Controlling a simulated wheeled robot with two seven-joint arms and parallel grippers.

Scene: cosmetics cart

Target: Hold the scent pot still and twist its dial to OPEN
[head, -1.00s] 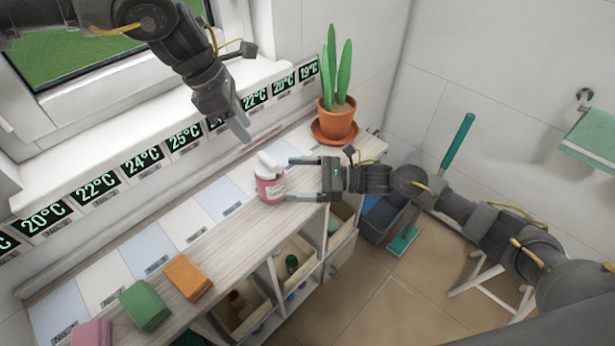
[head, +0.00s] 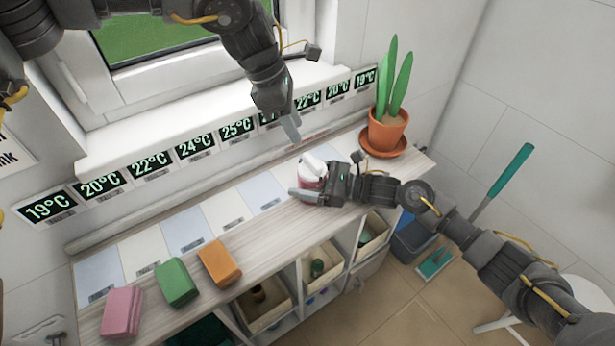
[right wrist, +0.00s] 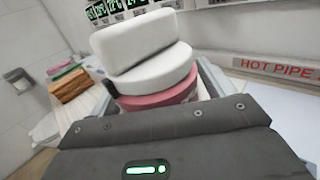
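The scent pot (head: 311,182) stands on the cart's top, with a pink body and a white top. In the right wrist view its white dial (right wrist: 135,42) has a thick raised bar, above the pink body (right wrist: 160,98). No OPEN mark is readable. My right gripper (head: 318,182) reaches in from the right at pot height, with a finger on either side of the body. I cannot tell whether both fingers press on it. My left gripper (head: 290,126) points down, above and behind the pot, apart from it. Its fingers overlap, so their opening is hidden.
A potted plant (head: 387,130) on a saucer stands right of the pot. Orange (head: 219,262), green (head: 176,283) and pink (head: 122,313) blocks lie on the cart's left part. Temperature displays (head: 237,128) line the back. The top between pot and orange block is clear.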

